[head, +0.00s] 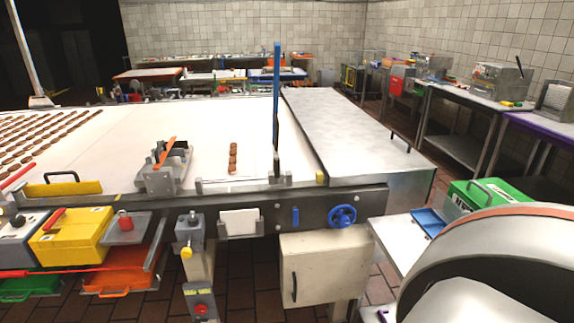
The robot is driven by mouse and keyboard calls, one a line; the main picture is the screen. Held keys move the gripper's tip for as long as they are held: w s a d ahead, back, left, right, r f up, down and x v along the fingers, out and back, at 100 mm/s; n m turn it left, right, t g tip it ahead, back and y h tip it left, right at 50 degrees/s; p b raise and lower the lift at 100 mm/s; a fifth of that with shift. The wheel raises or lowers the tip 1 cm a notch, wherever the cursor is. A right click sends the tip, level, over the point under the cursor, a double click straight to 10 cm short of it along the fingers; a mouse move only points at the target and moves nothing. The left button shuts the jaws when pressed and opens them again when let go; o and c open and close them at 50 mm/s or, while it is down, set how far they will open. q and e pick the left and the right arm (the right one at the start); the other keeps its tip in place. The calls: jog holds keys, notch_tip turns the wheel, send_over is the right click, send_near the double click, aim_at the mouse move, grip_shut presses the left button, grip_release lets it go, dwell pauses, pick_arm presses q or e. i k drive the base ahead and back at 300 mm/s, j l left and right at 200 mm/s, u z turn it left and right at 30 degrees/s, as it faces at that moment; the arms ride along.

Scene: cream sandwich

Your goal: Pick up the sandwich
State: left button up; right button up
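A short line of small brown pieces (233,158), which look like cream sandwiches, lies on the white conveyor belt (215,125) near its right end. Many similar brown pieces (35,130) lie in rows on the belt at the far left. They are too small to make out any cream layer. Neither of my grippers is in view. A large rounded grey and white part at the bottom right looks like a link of my own arm and hides what is behind it.
A blue upright post (277,90) stands at the belt's end, beside a bare metal table (345,128). A metal bracket with an orange lever (165,165) stands at the belt's front edge. Side tables line the right wall.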

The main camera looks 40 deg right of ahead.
aim_at(231, 169)
jog(key=i+z, duration=0.15)
jog(key=z, duration=0.35)
jog(key=i+z, duration=0.2)
jog(key=z, duration=0.3)
jog(key=i+j+z, duration=0.1)
jog(key=z, duration=0.35)
